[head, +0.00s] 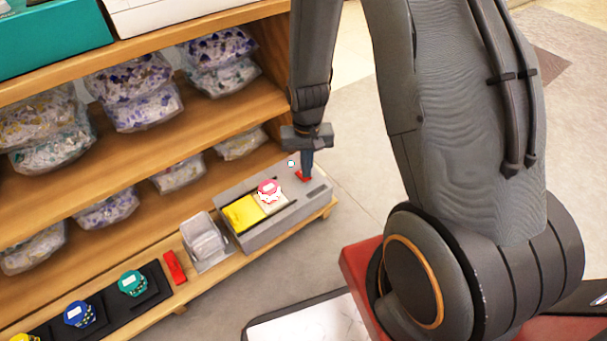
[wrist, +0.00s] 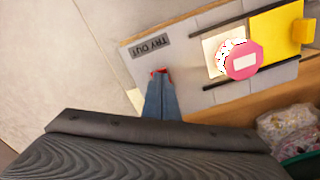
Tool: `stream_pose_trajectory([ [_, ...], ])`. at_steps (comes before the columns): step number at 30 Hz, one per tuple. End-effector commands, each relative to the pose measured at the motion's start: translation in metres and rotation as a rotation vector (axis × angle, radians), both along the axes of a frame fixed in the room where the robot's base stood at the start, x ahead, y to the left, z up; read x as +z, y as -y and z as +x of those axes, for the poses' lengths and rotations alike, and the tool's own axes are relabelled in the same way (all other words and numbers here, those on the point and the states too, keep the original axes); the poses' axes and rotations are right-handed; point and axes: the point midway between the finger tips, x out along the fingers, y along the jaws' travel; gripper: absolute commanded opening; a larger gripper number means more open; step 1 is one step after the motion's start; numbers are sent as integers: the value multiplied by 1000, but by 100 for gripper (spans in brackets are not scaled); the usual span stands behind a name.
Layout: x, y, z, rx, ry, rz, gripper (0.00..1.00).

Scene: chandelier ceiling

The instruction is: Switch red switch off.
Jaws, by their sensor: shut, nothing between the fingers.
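The red switch (head: 301,176) is on the right end of a grey panel box (head: 262,237) on the lowest shelf. My gripper (head: 307,172) points down at it, with shut, empty fingers over or against the switch. In the wrist view the fingertips (wrist: 161,82) cover most of the red switch (wrist: 160,71), and only a little red shows around their tips. I cannot tell whether they touch it or which way the switch is set.
A yellow block (head: 242,213) and a pink-red round piece (head: 268,188) sit on the panel. A clear container (head: 203,240) and a red item (head: 175,267) stand to the left. Bagged goods (head: 133,92) fill the upper shelves. Open floor lies right of the shelf.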

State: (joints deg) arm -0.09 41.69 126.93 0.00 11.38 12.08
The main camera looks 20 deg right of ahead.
Motion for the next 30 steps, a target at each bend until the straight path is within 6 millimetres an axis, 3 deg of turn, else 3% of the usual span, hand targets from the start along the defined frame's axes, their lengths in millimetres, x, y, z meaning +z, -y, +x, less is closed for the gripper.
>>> stream_pose_trajectory([
  [23, -11, 0, 0, 0, 0, 0, 0],
  [30, -5, 0, 0, 0, 1, 0, 0],
])
